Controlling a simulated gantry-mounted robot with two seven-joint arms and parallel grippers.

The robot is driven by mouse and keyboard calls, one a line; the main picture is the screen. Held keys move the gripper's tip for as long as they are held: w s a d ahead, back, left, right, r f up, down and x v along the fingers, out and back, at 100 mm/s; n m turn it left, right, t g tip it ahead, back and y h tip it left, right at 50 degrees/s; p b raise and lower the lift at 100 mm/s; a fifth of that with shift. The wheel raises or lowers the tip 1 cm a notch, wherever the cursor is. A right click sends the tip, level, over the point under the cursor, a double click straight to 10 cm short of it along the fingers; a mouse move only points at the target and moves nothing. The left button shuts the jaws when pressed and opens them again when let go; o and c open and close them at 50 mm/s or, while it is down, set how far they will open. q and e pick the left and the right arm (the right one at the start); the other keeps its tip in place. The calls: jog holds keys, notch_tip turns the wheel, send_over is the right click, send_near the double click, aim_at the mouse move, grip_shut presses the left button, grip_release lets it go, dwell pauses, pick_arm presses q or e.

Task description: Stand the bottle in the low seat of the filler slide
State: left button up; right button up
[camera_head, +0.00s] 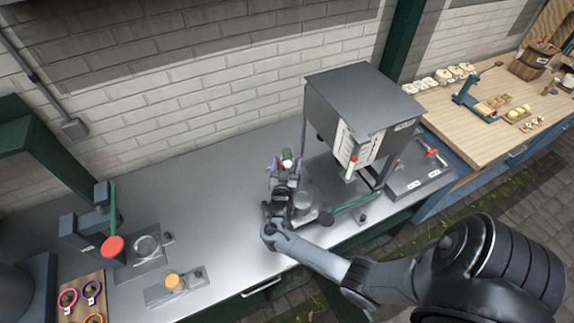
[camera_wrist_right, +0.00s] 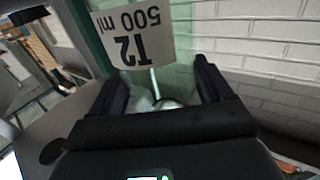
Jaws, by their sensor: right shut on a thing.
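My right gripper (camera_head: 286,170) is shut on the bottle, in front of and left of the grey hopper machine. The bottle (camera_head: 288,155) shows only its greenish top and a pale spot in the head view; my gripper hides the rest. In the right wrist view the bottle (camera_wrist_right: 182,50) is pale green glass between the two dark fingers, with a white label reading "T2 500 ml" upside down. I cannot tell which part is the low seat. My left gripper is not in view.
A capping stand with a red disc (camera_head: 113,246) is at the left. A small plate with an orange knob (camera_head: 175,281) and a wooden board with rings (camera_head: 82,296) lie in front. A grey tray (camera_head: 418,172) is right of the hopper. The middle-left bench is clear.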

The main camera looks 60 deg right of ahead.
jog(key=shift+f, duration=0.2)
jog(key=o, duration=1.2)
jog(key=shift+r, duration=0.1)
